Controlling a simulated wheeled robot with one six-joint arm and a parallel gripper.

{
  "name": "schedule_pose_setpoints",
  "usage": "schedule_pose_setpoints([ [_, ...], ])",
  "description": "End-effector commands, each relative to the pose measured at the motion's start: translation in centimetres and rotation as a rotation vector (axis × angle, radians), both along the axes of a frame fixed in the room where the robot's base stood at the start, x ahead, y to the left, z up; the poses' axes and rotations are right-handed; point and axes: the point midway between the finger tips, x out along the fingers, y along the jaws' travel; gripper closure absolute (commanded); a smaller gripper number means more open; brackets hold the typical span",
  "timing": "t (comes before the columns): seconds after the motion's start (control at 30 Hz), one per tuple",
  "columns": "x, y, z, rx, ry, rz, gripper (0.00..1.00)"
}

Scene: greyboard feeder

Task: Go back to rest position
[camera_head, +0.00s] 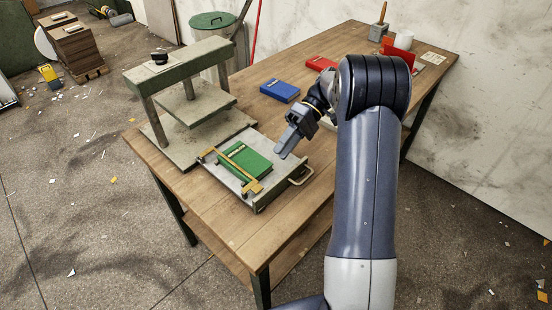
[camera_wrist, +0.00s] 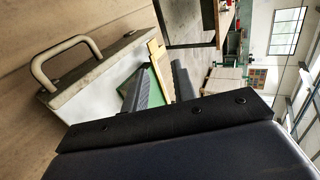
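My gripper (camera_head: 283,152) hangs in the air just right of the green book (camera_head: 246,160), above the right side of the press tray. In the wrist view its two dark fingers (camera_wrist: 158,86) stand apart with nothing held between them. The green book lies flat on the grey tray (camera_head: 263,203) and shows partly behind the fingers (camera_wrist: 153,95).
A blue book (camera_head: 280,90) and a red book (camera_head: 321,63) lie behind my gripper. The table's front corner is clear.

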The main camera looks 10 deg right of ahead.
Motion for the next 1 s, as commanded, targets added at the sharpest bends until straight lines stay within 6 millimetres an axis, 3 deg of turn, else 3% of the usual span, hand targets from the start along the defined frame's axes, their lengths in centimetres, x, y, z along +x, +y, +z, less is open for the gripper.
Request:
schedule_pose_setpoints([
  [0.53, 0.0, 0.1, 0.0, 0.001, 0.001, 0.001, 0.74],
  [1.0, -3.2, 4.7, -3.1, 0.001, 0.002, 0.001, 0.74],
])
